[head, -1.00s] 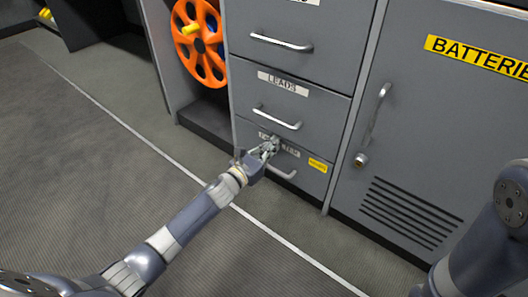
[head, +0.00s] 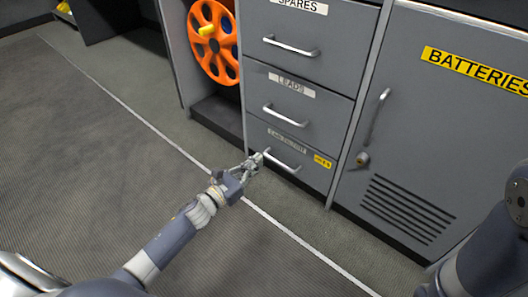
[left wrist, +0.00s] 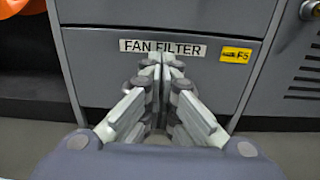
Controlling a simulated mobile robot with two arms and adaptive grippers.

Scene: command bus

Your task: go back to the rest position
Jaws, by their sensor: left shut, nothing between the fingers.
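My left gripper (head: 255,160) is shut and empty. In the head view its tips are just left of the handle of the bottom drawer (head: 316,177). In the left wrist view the gripper (left wrist: 162,62) points at this drawer, whose label reads FAN FILTER (left wrist: 163,48), and hides most of its handle. The drawer is closed. Whether the fingertips touch the handle I cannot tell. My right arm shows at the right edge of the head view, but its gripper is out of view.
Above are the closed LEADS drawer (head: 290,88) and SPARES drawer (head: 313,14). The closed BATTERIES door (head: 431,110) is to the right. An orange reel (head: 214,42) sits in an open bay on the left. The grey floor (head: 90,150) to the left is clear.

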